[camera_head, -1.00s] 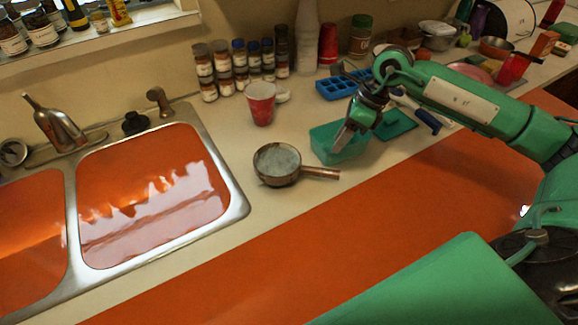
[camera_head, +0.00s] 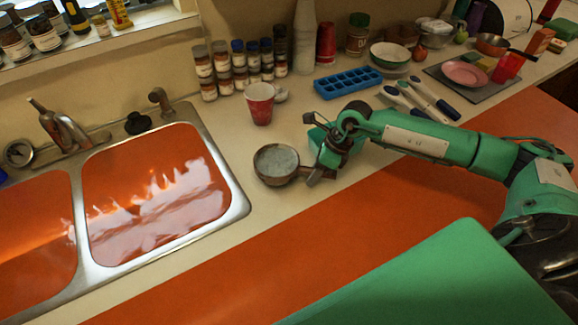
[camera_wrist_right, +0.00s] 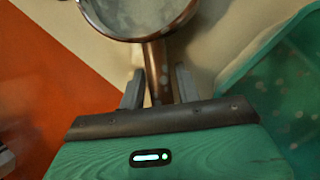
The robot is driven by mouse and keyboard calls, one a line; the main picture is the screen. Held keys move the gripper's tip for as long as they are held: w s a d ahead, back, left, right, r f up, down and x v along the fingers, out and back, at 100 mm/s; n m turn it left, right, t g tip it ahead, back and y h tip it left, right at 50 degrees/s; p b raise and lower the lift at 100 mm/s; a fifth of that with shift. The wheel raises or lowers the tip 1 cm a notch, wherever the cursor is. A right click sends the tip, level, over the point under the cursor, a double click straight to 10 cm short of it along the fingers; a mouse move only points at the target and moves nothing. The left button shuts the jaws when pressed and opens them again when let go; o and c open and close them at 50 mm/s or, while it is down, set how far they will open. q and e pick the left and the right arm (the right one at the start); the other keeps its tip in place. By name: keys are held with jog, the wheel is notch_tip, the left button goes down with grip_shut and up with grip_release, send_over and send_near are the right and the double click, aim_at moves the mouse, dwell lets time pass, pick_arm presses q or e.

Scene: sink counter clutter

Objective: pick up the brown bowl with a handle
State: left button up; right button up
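The brown bowl with a handle (camera_head: 276,163) stands upright on the counter, right of the sink, its pale inside facing up. Its handle points right, toward my right gripper (camera_head: 312,177). In the right wrist view the bowl (camera_wrist_right: 140,33) is at the top, and its handle (camera_wrist_right: 155,62) runs down between the two fingers of my right gripper (camera_wrist_right: 160,88). The fingers stand apart, one on each side of the handle, with narrow gaps showing. In the head view the gripper covers most of the handle. My left gripper is not in view.
A teal container (camera_wrist_right: 290,90) is close beside the right gripper. A red cup (camera_head: 260,103) stands behind the bowl, with several jars (camera_head: 225,70) and a blue ice tray (camera_head: 348,82) farther back. The sink (camera_head: 155,195) is left of the bowl.

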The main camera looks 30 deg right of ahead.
jog(key=shift+f, duration=0.15)
dwell(0.4)
grip_shut()
jog(key=shift+r, duration=0.25)
jog(key=shift+w+r, duration=0.1)
jog(key=shift+r, duration=0.15)
notch_tip(320, 180, up, 19)
jog(key=b, duration=0.4)
jog(key=shift+r, duration=0.2)
